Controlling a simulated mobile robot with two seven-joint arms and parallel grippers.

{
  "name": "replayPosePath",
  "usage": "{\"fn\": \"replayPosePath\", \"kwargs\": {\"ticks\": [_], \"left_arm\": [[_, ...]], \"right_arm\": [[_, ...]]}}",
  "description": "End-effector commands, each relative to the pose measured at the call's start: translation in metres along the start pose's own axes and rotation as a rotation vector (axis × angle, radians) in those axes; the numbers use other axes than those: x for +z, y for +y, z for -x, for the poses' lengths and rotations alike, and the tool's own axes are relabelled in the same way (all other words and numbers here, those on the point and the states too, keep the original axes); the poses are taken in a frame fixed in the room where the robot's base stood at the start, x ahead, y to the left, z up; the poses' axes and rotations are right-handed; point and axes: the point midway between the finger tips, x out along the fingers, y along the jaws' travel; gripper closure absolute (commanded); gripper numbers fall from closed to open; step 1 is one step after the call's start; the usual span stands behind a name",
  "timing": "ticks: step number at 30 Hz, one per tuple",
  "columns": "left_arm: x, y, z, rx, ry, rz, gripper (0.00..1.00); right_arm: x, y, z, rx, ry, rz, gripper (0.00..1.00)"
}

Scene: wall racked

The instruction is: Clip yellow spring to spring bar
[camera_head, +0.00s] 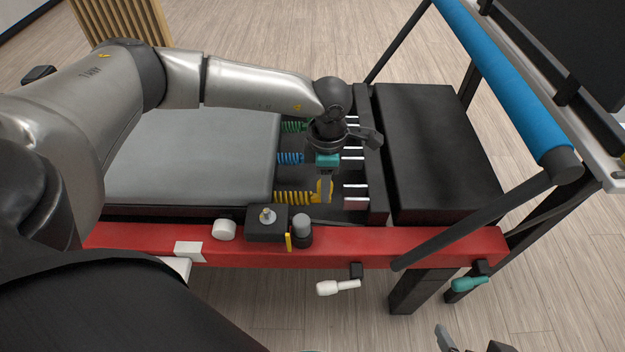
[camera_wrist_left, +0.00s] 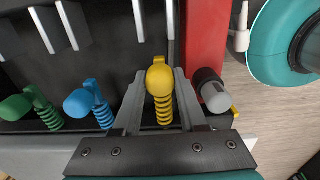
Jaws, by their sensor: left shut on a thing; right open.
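The yellow spring (camera_head: 293,197) runs from the grey carriage toward the right, and its end piece (camera_head: 325,190) is at my left gripper (camera_head: 322,183). In the left wrist view the yellow spring's rounded knob and hook (camera_wrist_left: 159,78) lie between the grey fingers of my left gripper (camera_wrist_left: 158,97), which is shut on it. The dark spring bar (camera_head: 373,190) with pale metal slots is just right of the hook; I cannot tell whether they touch. My right gripper (camera_head: 470,343) is open, only partly visible at the bottom edge.
The blue spring (camera_head: 290,158) and green spring (camera_head: 293,127) lie beyond the yellow one. A black padded platform (camera_head: 435,150) and blue padded bar (camera_head: 510,80) stand at right.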

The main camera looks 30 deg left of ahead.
Motion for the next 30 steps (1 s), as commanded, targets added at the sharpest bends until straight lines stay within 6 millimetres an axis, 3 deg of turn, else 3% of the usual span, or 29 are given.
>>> {"fn": "replayPosePath", "kwargs": {"ticks": [28, 29, 30], "left_arm": [[0.04, 0.0, 0.0, 0.001, -0.004, -0.001, 1.0], [0.039, 0.001, 0.0, 0.001, -0.003, 0.0, 0.57], [0.039, 0.001, 0.0, 0.001, -0.003, 0.0, 0.52]], "right_arm": [[0.005, 0.0, -0.008, 0.0, 0.0, 0.0, 0.0], [0.005, 0.0, -0.007, 0.0, 0.0, 0.0, 0.0], [0.005, 0.0, -0.007, 0.0, 0.0, 0.0, 0.0]]}}
